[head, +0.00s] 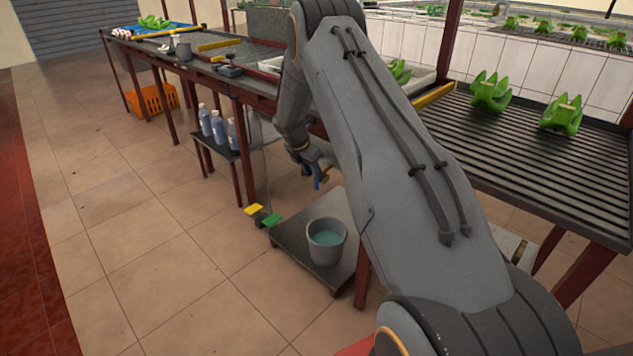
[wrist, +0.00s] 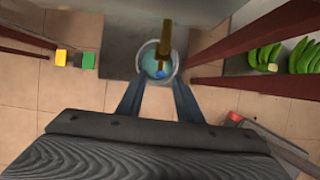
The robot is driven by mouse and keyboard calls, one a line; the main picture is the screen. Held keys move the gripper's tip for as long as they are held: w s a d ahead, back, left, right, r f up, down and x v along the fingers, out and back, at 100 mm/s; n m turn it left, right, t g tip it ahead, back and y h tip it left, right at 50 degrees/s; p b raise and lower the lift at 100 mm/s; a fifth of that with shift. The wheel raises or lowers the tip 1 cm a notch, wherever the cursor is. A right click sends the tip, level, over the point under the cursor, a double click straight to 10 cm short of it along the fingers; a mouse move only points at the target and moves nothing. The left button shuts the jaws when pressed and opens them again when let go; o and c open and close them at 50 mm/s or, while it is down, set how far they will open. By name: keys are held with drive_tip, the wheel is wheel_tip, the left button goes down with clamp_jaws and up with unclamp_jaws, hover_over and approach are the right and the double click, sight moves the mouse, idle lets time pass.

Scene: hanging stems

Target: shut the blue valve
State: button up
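A brass tap (wrist: 165,42) shows at the top centre of the wrist view, with a small blue valve (wrist: 160,68) at its lower end. My gripper (wrist: 158,84) is open, its two fingers apart and nothing between them. The blue valve appears just ahead of the fingertips, roughly centred in the gap; I cannot tell the exact distance or whether they touch. In the head view my gripper (head: 317,174) is low beside the table, and a small blue spot (head: 318,184) shows at it. The tap is otherwise hidden there by my arm.
A grey bucket of water (head: 327,240) stands on a low shelf beneath. A yellow block (head: 254,209) and a green block (head: 272,219) are left of it. Green bananas (wrist: 290,55) are at right.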

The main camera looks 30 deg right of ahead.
drive_tip(key=shift+x, duration=2.55)
clamp_jaws()
